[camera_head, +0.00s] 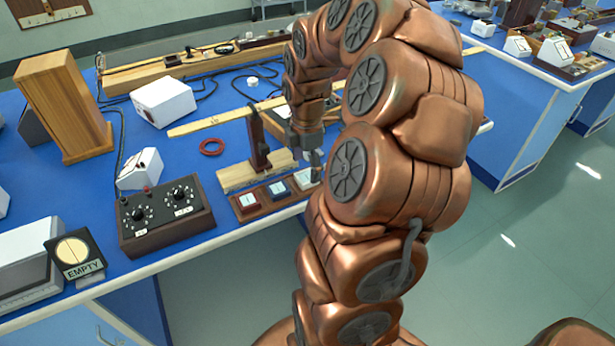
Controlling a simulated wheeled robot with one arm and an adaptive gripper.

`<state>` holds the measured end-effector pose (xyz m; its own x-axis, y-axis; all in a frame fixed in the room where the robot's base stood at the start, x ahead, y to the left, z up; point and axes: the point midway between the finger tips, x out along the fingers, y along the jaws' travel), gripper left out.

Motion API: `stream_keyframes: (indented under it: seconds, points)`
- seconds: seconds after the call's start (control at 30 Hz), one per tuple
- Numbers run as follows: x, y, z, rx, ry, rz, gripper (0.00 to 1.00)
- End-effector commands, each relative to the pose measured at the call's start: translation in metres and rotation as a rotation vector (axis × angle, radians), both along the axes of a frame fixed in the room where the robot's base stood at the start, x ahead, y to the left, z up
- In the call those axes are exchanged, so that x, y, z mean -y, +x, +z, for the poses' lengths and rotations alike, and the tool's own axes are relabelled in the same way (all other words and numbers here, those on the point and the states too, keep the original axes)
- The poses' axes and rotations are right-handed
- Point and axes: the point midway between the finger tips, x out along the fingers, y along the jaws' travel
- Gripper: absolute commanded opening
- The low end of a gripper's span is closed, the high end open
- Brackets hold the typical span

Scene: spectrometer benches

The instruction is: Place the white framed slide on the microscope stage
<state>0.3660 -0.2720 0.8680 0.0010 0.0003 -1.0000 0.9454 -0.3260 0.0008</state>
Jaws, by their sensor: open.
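The white framed slide (304,179) lies at the right end of a dark wooden holder (264,207), near the bench's front edge. A blue-framed slide (278,188) and a red-framed slide (249,199) lie to its left. My gripper (316,166) points down just above and beside the white slide, its jaws open; I cannot tell whether they touch it. My arm hides the area to the right. I see no clear microscope stage. A dark upright stand (259,143) on a pale wooden block (253,173) is just behind the slides.
A dial box (166,217) and an EMPTY sign (76,256) stand on the blue bench to the left. A red ring (212,147), a wooden strip (207,123), a white box (164,102) and a tall wooden box (64,106) are further back. Cables cross the bench.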

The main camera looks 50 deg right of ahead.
Motion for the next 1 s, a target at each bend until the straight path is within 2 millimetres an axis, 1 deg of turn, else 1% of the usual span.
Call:
stream_keyframes:
  seconds: [0.1,0.2,0.3,0.47,1.0]
  points:
    - [0.0,-0.002,-0.016,-0.005,0.002,-0.001,0.81]
    - [-0.001,-0.002,-0.026,-0.005,0.002,0.001,0.81]
    - [-0.001,-0.002,-0.029,-0.003,0.001,0.001,0.81]
    - [-0.001,-0.001,-0.029,-0.001,0.0,0.0,0.8]
    - [0.0,-0.001,-0.029,-0.001,0.0,0.0,0.24]
